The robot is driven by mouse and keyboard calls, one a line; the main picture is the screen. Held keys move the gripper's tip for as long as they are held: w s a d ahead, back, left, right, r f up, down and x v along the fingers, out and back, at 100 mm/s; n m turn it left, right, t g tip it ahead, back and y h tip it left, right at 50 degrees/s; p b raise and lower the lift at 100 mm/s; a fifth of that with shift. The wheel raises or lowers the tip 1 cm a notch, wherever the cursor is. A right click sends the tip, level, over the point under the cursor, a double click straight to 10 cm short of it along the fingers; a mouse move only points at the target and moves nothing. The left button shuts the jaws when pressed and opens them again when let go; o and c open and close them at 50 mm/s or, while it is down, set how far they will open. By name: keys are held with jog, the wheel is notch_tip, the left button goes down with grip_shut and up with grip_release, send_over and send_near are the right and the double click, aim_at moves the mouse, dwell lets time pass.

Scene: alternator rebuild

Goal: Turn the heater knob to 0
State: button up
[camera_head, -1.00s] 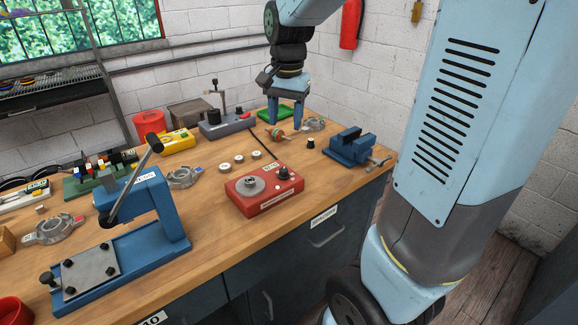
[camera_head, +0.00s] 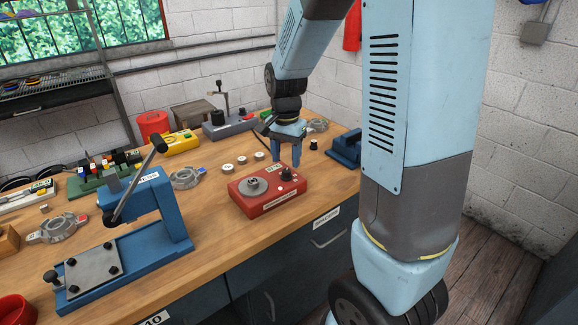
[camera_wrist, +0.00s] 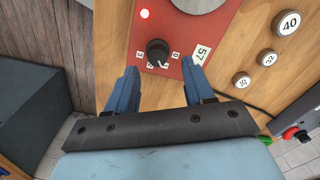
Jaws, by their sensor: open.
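The red heater box (camera_head: 262,203) sits near the front edge of the wooden bench, with a round grey plate (camera_head: 253,187) on its top. Its black heater knob (camera_head: 286,174) is at the far right of the top face. In the wrist view the knob (camera_wrist: 158,52) is ringed by small white number labels, too small to read surely. A lit spot (camera_wrist: 144,14) and a "57" label (camera_wrist: 201,53) are beside it. My gripper (camera_wrist: 160,67) is open and empty, its blue fingers on either side of the knob, apart from it. In the head view my gripper (camera_head: 287,161) hangs just behind the knob.
A blue press (camera_head: 160,215) stands left of the heater. Small round tagged parts (camera_head: 242,160) lie behind it, with a grey stand (camera_head: 226,125) further back. A blue vise (camera_head: 345,147) is at the right, partly hidden by my arm. Bare bench lies between press and heater.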

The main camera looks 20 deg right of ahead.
aim_at(286, 169)
jog(key=shift+f, duration=1.85)
grip_shut()
jog(key=shift+d, duration=0.15)
